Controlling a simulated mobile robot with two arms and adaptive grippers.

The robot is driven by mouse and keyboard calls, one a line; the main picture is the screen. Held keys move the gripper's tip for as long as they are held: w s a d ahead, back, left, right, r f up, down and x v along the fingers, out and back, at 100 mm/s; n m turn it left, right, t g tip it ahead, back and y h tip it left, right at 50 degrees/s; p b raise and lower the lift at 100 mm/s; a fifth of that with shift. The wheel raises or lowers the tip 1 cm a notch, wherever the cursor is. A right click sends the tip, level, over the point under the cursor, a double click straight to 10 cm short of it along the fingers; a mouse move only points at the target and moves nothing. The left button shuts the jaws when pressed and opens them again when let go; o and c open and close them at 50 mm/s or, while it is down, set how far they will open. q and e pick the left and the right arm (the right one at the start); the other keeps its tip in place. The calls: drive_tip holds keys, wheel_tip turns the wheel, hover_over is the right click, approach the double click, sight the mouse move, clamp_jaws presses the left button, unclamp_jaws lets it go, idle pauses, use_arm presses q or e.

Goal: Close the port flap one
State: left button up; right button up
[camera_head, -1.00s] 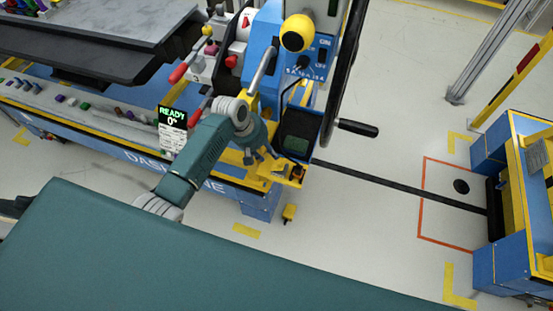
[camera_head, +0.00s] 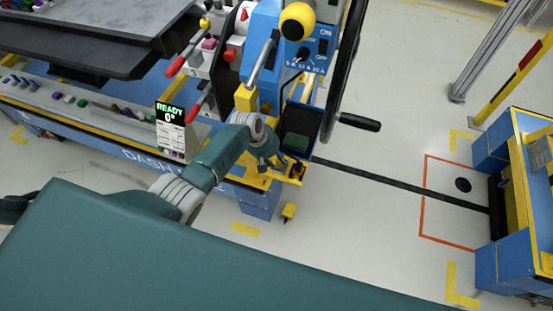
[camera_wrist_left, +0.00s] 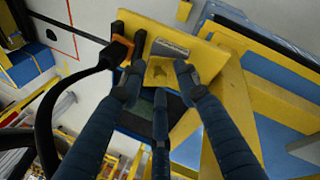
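My left gripper (camera_head: 268,162) is at the yellow bracket (camera_head: 284,173) on the front corner of the blue console. In the left wrist view its three fingers (camera_wrist_left: 160,80) are spread apart with nothing held between them. A small grey metal plate (camera_wrist_left: 170,48), possibly the port flap, lies on the yellow panel (camera_wrist_left: 208,58) just beyond the fingertips. I cannot tell whether it is open or closed, or whether a finger touches it. An orange-rimmed black socket (camera_wrist_left: 122,44) is beside it. My right gripper is not in view.
A black tray (camera_head: 298,128) and a black wheel with a handle (camera_head: 358,122) stand close to the right of my left gripper. A black cable (camera_wrist_left: 70,90) curves near the fingers. The READY display (camera_head: 170,115) is to the left. The floor at right is largely clear.

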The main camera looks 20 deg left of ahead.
use_arm(q)
drive_tip(key=shift+c, duration=0.5)
clamp_jaws()
